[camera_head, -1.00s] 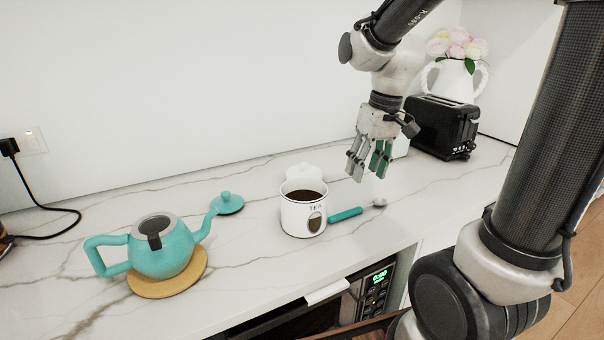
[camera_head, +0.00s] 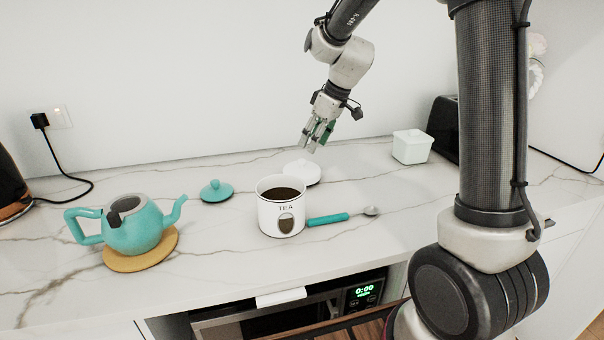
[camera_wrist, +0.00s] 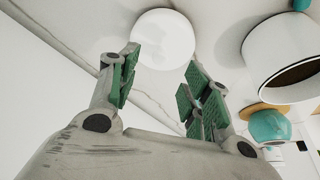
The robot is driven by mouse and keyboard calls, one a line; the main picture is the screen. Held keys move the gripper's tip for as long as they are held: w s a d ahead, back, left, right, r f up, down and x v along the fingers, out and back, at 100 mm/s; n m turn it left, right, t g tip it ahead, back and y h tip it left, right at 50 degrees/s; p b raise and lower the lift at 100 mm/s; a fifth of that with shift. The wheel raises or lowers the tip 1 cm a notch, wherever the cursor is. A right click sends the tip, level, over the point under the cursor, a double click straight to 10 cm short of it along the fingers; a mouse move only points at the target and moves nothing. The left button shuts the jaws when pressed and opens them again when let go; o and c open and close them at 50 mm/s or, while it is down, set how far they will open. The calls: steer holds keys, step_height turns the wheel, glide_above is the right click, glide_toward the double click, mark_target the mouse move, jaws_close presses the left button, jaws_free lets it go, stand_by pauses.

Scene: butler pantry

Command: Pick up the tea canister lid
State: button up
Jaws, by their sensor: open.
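The white tea canister (camera_head: 281,209) stands open on the marble counter, filled with dark tea. Its round white lid (camera_head: 303,173) lies on the counter just behind it, partly hidden by the canister. My gripper (camera_head: 313,142) is open and empty, above and slightly behind the lid, with its fingers pointing down. In the wrist view the lid (camera_wrist: 163,38) shows as a white disc just beyond and between the spread fingertips (camera_wrist: 160,65), not touching them as far as I can see. The canister (camera_wrist: 283,55) is at the upper right there.
A teal spoon (camera_head: 328,219) lies right of the canister. A teal teapot (camera_head: 137,233) sits on a wooden trivet at the left, with its teal lid (camera_head: 216,191) behind. The wall is close behind.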

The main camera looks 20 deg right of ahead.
mark_target(302, 160)
steer(key=shift+w+a+f, duration=0.1)
steer(key=shift+f, duration=0.3)
steer(key=x, duration=0.7)
steer(key=shift+w+a+r, duration=0.15)
steer(key=shift+a, duration=0.15)
jaws_close()
